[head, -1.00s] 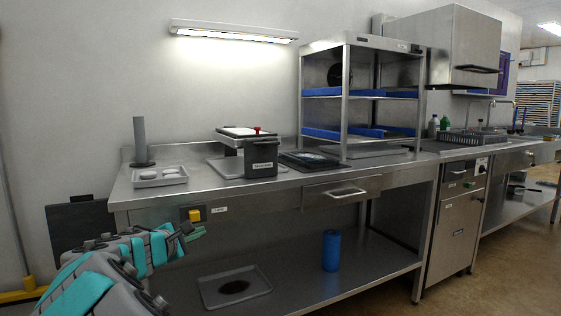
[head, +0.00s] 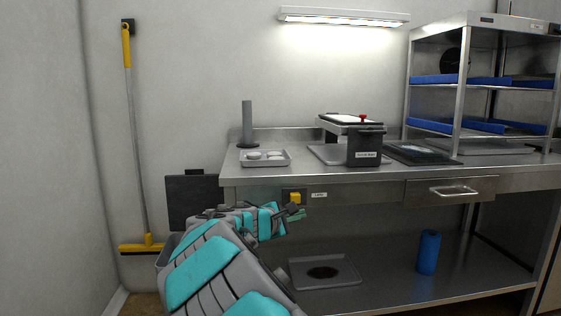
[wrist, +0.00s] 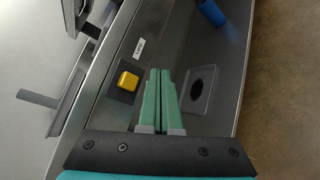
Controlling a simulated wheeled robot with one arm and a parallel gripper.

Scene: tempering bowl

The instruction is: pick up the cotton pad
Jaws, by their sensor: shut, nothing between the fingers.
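Round white pads lie in a small light tray (head: 283,160) at the left end of the steel counter; the left one (head: 254,156) and the right one (head: 275,154) look like cotton pads, though they are small here. My gripper (head: 297,209) is in front of the counter's front edge, lower than the tray and a little to its right. In the wrist view my gripper (wrist: 160,72) has its two green fingers together with nothing between them. The pads cannot be made out in the wrist view.
A grey post (head: 247,122) stands behind the tray. A black box with a label (head: 365,150) stands to the right. A yellow button (head: 295,197) is on the counter front, close to my gripper. The lower shelf holds a blue cylinder (head: 428,252) and a flat tray (head: 335,280).

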